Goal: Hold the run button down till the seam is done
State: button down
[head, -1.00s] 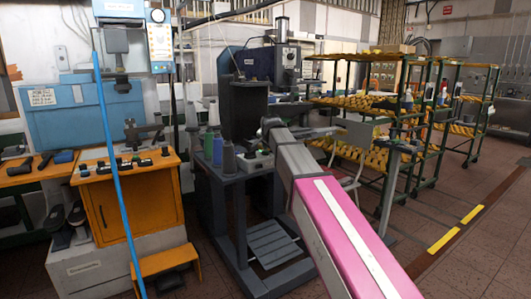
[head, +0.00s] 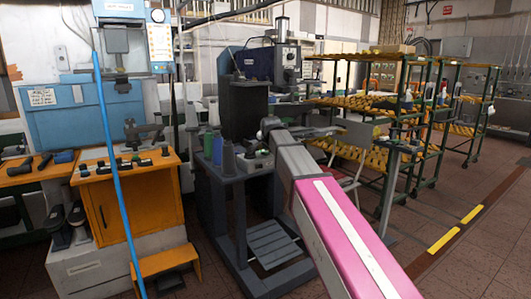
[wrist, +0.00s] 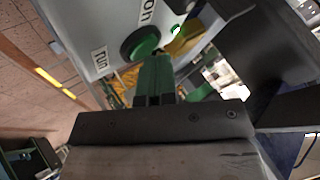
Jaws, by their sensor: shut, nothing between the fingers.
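The run button (wrist: 140,43) is a round green button in a dark ring, on a pale control box (wrist: 100,30) with a "run" label (wrist: 99,60) beside it. A small lamp (wrist: 176,29) near the "on" label glows bright green. My gripper (wrist: 154,58) is shut and empty, its green fingers together with their tips at the button's lower edge in the wrist view. I cannot tell if they touch it or if the button is pressed in. In the head view the pale box (head: 258,162) sits on the dark machine stand, partly hidden by my arm.
Thread spools (head: 228,158) stand on the stand left of the box, close to a tall dark machine column (head: 245,108). An orange cabinet (head: 125,205) is at left. Racks of yellow lasts (head: 370,155) stand at right. The floor at lower right is clear.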

aim_at(267, 152)
jog(key=shift+r, duration=3.45)
